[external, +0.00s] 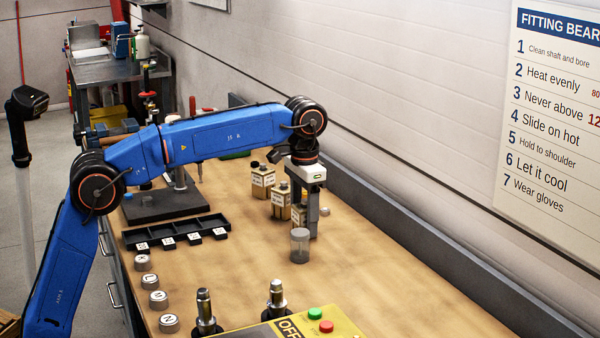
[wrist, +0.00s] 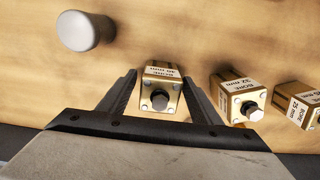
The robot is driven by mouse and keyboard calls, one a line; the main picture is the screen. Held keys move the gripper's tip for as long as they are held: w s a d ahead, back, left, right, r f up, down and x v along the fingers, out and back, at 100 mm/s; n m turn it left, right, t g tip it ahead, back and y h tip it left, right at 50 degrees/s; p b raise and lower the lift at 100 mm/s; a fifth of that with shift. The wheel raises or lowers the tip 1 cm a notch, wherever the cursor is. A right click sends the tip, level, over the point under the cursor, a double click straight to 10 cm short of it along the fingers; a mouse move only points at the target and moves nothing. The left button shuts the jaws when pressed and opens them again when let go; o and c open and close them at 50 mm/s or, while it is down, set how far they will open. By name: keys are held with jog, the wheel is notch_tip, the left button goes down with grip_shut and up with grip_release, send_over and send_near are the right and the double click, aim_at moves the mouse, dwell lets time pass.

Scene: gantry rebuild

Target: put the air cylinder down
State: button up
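Three brass air cylinders stand in a row on the wooden bench top. The one at my gripper shows in the external view (external: 299,214) and in the wrist view (wrist: 160,92), with a dark rod end facing the camera and a white label. My gripper (external: 306,218) points down over it. In the wrist view, the fingers (wrist: 159,78) stand either side of this cylinder, with a narrow gap on both sides. The cylinder appears upright on the bench. The label at its far side is only partly readable.
Two more cylinders, (wrist: 240,97) and (wrist: 297,103), stand to the right in the wrist view. A black tray (external: 178,230) lies left. The bench (external: 400,290) is clear to the right.

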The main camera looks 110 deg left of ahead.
notch_tip(320, 180, up, 12)
jog(key=shift+f, duration=0.25)
jog(key=shift+r, duration=0.4)
dwell(0.3)
